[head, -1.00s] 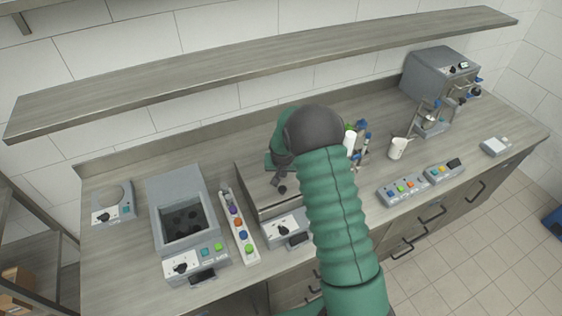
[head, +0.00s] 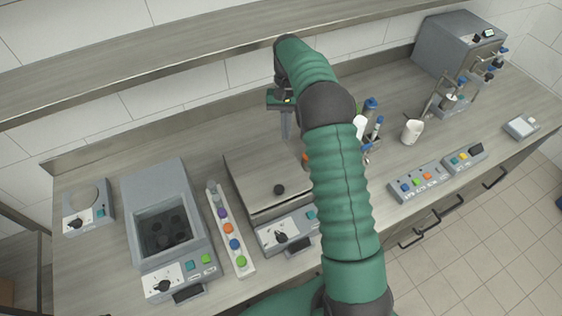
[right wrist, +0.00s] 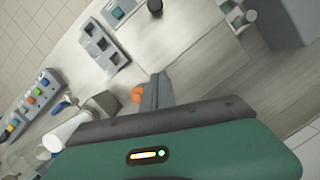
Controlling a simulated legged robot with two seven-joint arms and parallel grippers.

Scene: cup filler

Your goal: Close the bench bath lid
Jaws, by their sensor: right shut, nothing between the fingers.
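The bench bath (head: 285,236) stands mid-counter, with a control panel, dial and teal button on its front. Its flat grey-brown lid (head: 252,176) lies level over the top, with a black knob (head: 279,189) near the front edge. My right arm hides the lid's right side. My right gripper (head: 287,130) is shut and empty, pointing down above the lid's back part. In the right wrist view its fingers (right wrist: 157,92) show close together, with the lid (right wrist: 195,48) beyond them. Whether the fingertips touch the lid is unclear. My left gripper is not in view.
Left of the bath are a strip of coloured caps (head: 229,230) and an open block heater (head: 135,215). Right are a white mug (head: 412,131), button boxes (head: 420,181) and a grey machine (head: 455,48). A shelf (head: 200,45) overhangs the back.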

